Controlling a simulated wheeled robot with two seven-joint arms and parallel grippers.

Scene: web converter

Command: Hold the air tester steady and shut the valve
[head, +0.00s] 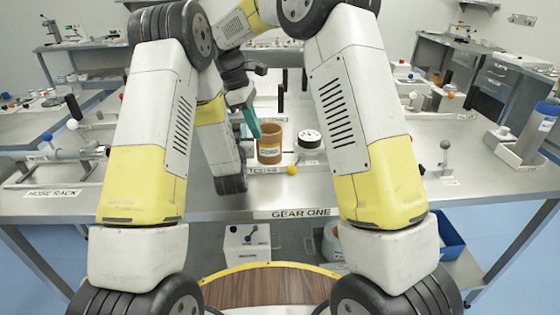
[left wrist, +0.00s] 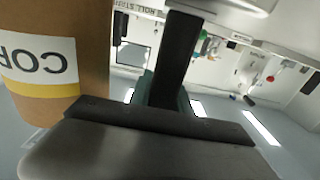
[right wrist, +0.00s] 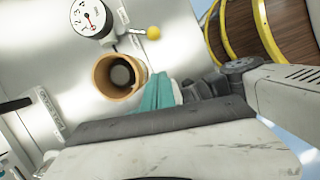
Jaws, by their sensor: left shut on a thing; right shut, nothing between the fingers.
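The air tester's round dial (right wrist: 90,18) shows in the right wrist view and, from the side, in the head view (head: 310,140). The valve lever ends in a yellow ball (right wrist: 153,32), beside the dial; it also shows in the head view (head: 291,170). My right gripper (head: 252,123) is shut and empty, with teal fingers next to a brown cup (head: 270,146), apart from the lever. My left gripper (left wrist: 167,92) is shut on a dark bar (left wrist: 176,50); whether this bar belongs to the tester cannot be told. Its fingers are mostly hidden.
The brown labelled cup stands close to both grippers and fills the left of the left wrist view (left wrist: 50,70). A hose rack (head: 60,155) lies at the left, and a grey container (head: 515,145) stands at the right.

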